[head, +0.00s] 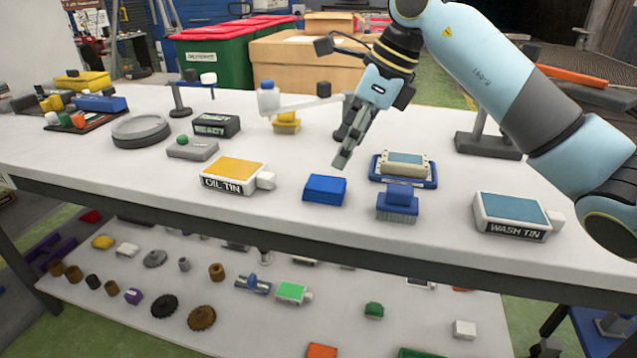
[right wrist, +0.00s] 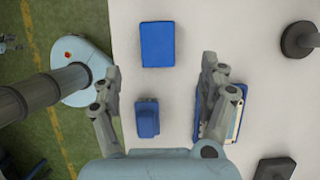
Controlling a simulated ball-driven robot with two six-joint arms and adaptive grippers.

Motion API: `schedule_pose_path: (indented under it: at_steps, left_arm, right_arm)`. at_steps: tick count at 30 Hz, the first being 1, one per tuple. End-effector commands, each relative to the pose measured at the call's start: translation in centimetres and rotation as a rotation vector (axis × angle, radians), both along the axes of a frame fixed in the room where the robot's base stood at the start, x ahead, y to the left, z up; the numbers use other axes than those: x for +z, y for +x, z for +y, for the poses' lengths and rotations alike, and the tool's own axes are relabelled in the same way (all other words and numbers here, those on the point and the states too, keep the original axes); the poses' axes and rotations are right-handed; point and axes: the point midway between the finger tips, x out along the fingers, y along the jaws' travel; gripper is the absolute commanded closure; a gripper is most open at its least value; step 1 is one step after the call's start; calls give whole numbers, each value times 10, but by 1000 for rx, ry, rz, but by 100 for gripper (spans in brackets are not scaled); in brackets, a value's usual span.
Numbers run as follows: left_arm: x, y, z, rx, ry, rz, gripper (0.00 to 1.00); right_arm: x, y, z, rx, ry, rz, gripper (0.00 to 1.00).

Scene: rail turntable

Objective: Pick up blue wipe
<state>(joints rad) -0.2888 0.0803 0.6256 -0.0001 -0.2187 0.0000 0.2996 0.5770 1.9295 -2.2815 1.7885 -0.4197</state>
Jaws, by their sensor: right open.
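The blue wipe (head: 325,190) is a flat, blue, block-like pad lying on the white bench top, right of the oil tin. In the right wrist view the wipe (right wrist: 157,44) lies past my fingertips, between their two lines. My right gripper (head: 345,152) reaches in from the right and points down, above the bench behind the wipe. In the right wrist view its fingers (right wrist: 161,68) are spread wide with nothing between the tips. My left gripper is not in view.
A blue brush (head: 397,203) stands close right of the wipe. A device on a blue tray (head: 428,177) is behind the brush. The oil tin (head: 232,175) is left; the wash tin (head: 512,213) is right. The bench's front edge is close in front.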

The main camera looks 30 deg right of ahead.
Motion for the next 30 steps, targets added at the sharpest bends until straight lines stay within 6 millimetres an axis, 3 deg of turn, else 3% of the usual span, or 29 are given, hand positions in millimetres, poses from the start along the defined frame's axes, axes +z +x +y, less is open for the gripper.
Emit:
schedule_pose_path:
  at_steps: [3, 7, 18, 26, 30]
  left_arm:
    - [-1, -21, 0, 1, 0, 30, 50]
    - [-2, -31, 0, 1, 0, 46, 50]
    - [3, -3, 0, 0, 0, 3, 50]
    - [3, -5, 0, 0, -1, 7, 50]
    - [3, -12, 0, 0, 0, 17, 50]
  right_arm:
    - [-17, 5, 5, -1, 3, 1, 23]
    - [-26, 9, 8, -1, 1, 0, 23]
    - [-70, 21, 23, -1, 0, 0, 23]
    - [-73, 22, 23, 1, -1, -1, 23]
    - [-73, 22, 23, 0, -1, -1, 41]
